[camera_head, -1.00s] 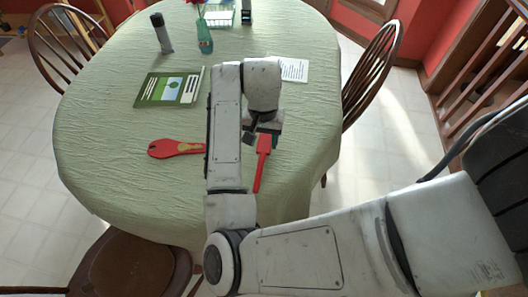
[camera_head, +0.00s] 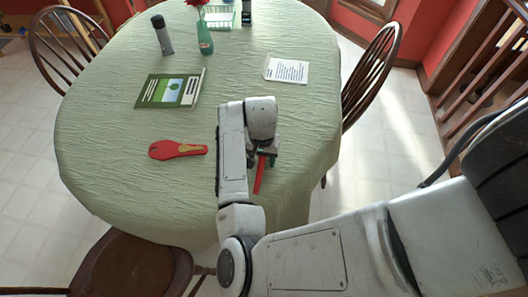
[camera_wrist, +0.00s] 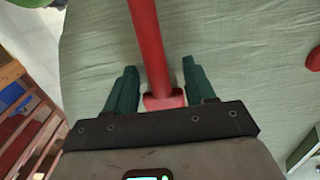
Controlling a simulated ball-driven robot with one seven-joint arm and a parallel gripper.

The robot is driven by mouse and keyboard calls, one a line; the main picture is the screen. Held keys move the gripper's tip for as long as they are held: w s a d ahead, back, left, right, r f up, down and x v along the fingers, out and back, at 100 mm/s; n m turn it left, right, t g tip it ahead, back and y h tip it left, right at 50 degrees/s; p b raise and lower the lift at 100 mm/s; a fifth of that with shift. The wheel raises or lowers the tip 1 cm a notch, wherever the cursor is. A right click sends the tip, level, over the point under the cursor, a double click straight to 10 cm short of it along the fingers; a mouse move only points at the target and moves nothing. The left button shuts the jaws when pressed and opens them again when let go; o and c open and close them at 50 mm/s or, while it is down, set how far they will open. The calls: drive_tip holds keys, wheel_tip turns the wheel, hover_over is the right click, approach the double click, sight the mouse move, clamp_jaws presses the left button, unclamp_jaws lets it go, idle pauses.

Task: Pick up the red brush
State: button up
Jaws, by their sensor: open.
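The red brush (camera_head: 259,175) lies on the table near its front right part, its upper end hidden by my arm in the head view. In the wrist view the brush (camera_wrist: 148,45) runs between my gripper's two green fingers, with a gap on either side. My gripper (camera_wrist: 157,75) is open around the brush, pointing down at the table. In the head view my gripper (camera_head: 264,158) is mostly hidden behind my wrist. I cannot tell how far the fingers are above the cloth.
A red flat object (camera_head: 177,150) lies left of my arm. A green book (camera_head: 170,89), a paper sheet (camera_head: 287,69), a grey bottle (camera_head: 162,35) and a green vase (camera_head: 204,38) are farther back on the table (camera_head: 110,120). Wooden chairs (camera_head: 372,75) stand around it.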

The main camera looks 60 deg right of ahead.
drive_tip(key=shift+c, duration=0.5)
drive_tip(key=c, duration=0.8)
drive_tip(key=shift+r, duration=0.5)
drive_tip(key=shift+c, duration=0.2)
wheel_tip(320, 180, up, 2)
drive_tip(key=shift+r, duration=0.1)
drive_tip(key=s+a+r+b, duration=0.1)
drive_tip(key=s+a+r, duration=0.2)
drive_tip(key=r, duration=0.3)
drive_tip(key=shift+a, duration=0.9)
drive_tip(key=s+a+r, duration=0.1)
drive_tip(key=a, duration=0.1)
drive_tip(key=s+a+r+b, duration=0.1)
drive_tip(key=s+a, duration=0.1)
drive_tip(key=s+a+r, duration=0.2)
drive_tip(key=shift+a+b, duration=0.35)
drive_tip(key=shift+b, duration=0.05)
clamp_jaws()
